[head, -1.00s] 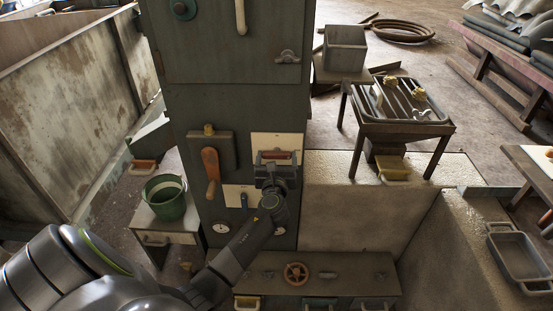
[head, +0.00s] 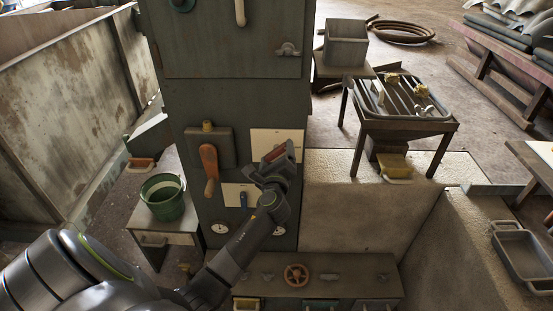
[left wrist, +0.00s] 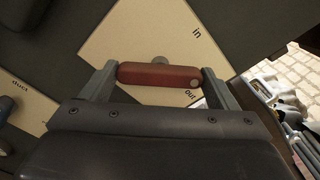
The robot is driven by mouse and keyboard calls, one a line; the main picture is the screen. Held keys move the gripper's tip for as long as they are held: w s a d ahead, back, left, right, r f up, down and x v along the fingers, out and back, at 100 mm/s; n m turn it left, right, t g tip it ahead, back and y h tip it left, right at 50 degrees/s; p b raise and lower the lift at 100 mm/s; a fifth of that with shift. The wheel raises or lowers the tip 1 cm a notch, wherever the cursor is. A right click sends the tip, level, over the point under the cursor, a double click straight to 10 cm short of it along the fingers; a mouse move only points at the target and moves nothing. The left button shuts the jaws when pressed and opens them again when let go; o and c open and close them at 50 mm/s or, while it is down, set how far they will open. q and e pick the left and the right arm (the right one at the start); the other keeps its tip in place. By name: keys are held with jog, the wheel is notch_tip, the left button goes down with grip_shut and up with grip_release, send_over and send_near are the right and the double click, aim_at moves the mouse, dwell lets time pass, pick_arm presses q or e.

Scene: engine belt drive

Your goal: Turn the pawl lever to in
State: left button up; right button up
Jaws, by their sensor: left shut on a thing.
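The pawl lever has a red-brown handle (left wrist: 158,75) on a cream plate (left wrist: 135,35) marked "in" at its upper right and "out" near the handle's right end. In the head view the plate (head: 268,137) is on the dark green cabinet front, and the red handle (head: 274,152) shows tilted, right end higher. My left gripper (head: 278,156) is shut on the handle, one finger at each end in the left wrist view (left wrist: 160,85). The handle's pivot is mostly hidden behind it. My right gripper is not in view.
Left of the plate is an orange-handled lever (head: 210,168). Below is a second cream plate with a blue lever (head: 243,199), close to my left forearm. A green bucket (head: 163,197) stands at left.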

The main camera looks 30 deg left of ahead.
pick_arm(q)
jog(key=n+b, duration=0.2)
jog(key=n, duration=0.2)
jog(key=shift+f+n, duration=0.1)
jog(key=shift+n, duration=0.2)
jog(key=n+b, duration=0.1)
jog(key=n, duration=0.2)
jog(key=shift+n+b, duration=0.55)
jog(key=shift+n, duration=0.45)
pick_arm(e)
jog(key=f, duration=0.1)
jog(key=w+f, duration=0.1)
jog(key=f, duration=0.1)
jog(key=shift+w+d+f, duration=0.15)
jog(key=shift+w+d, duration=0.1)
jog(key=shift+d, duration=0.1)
pick_arm(q)
jog(key=o, duration=0.9)
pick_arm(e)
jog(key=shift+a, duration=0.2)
